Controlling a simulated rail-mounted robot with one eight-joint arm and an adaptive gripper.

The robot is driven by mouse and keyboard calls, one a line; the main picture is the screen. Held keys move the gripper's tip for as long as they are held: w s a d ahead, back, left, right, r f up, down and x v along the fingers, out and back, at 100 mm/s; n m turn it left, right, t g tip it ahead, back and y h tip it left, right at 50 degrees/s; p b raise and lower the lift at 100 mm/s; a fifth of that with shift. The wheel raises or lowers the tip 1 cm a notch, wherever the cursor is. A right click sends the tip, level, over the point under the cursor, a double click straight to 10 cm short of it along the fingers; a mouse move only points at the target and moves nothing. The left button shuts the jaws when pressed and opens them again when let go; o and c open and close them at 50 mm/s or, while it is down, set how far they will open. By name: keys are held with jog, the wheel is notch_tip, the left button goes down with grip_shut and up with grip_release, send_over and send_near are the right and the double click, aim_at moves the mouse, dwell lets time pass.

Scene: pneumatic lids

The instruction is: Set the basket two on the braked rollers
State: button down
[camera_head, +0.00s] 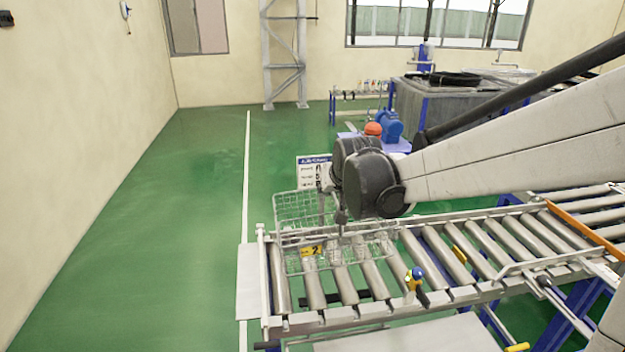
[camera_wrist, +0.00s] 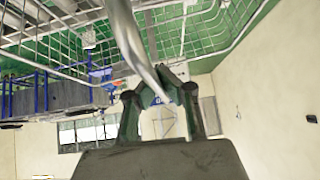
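The wire basket (camera_head: 290,213) carries a yellow tag marked 2 (camera_head: 312,249). It is at the left end of the roller conveyor (camera_head: 450,262), with its lower part over the rollers. I cannot tell whether it rests on them. My gripper (camera_head: 341,214) is at the basket's top, and its fingers are small in the head view. In the wrist view my gripper (camera_wrist: 160,78) has its fingers closed around a curved metal bar (camera_wrist: 128,35), which looks like the basket's handle. The basket's wire mesh (camera_wrist: 215,22) fills the top of that view.
A lever with a blue knob (camera_head: 415,274) stands at the conveyor's near rail. An orange bar (camera_head: 583,236) crosses the rollers at the right. A sign board (camera_head: 311,174) stands behind the basket. A grey tank (camera_head: 440,110) is at the back. The green floor at left is clear.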

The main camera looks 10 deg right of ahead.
jog(key=shift+a+f+b, duration=0.15)
jog(key=shift+f+b, duration=1.85)
jog(key=shift+f, duration=1.35)
jog(key=shift+f+b, duration=0.8)
jog(key=shift+f, duration=0.2)
jog(key=c, duration=2)
grip_release()
jog(key=shift+s, duration=0.1)
